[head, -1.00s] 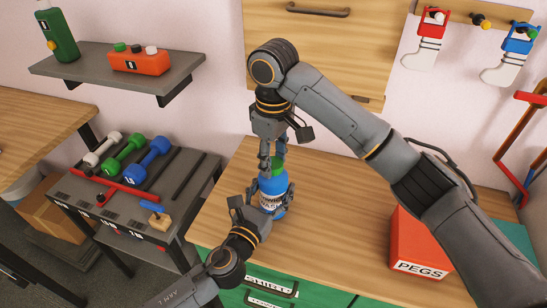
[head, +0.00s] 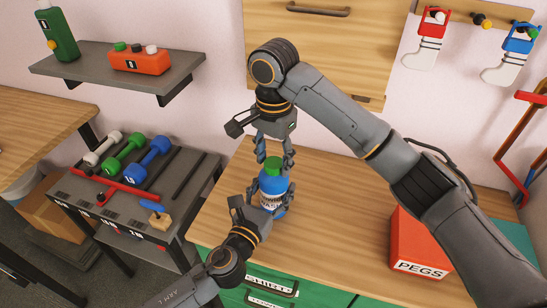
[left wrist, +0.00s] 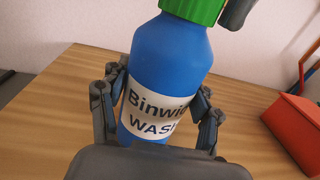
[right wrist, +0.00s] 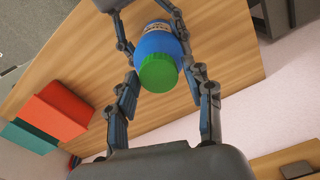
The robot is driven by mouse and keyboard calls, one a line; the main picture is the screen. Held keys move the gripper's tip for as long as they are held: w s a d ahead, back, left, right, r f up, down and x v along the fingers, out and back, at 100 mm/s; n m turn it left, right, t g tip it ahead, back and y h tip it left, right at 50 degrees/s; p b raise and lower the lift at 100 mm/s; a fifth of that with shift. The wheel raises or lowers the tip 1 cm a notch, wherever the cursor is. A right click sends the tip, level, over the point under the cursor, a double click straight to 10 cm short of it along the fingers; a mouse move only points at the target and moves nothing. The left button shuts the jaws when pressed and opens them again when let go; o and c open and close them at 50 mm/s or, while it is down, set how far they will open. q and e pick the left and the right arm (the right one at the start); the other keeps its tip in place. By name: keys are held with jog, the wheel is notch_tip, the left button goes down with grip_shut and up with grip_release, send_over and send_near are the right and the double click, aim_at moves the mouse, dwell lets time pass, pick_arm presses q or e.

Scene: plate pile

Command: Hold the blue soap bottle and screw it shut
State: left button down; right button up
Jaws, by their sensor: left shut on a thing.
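The blue soap bottle (head: 272,190) stands upright on the wooden table, with a white label and a green cap (head: 279,165). The cap sits on the bottle's neck; I cannot tell how tight it is. My left gripper (head: 268,207) is shut around the lower body of the bottle. The left wrist view shows its fingers on both sides of the bottle (left wrist: 165,80). My right gripper (head: 267,157) is above the bottle, pointing down, open and apart from the cap. In the right wrist view the green cap (right wrist: 158,73) lies between the spread fingers.
A red box marked PEGS (head: 420,245) stands on the table to the right. A dumbbell rack (head: 130,185) is at the left, below a grey shelf (head: 115,72). The table top (head: 340,220) between bottle and box is clear.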

jog(key=shift+o, duration=0.4)
notch_tip(320, 180, up, 12)
dwell(0.4)
pick_arm(q)
jog(key=shift+c, duration=1.1)
grip_release()
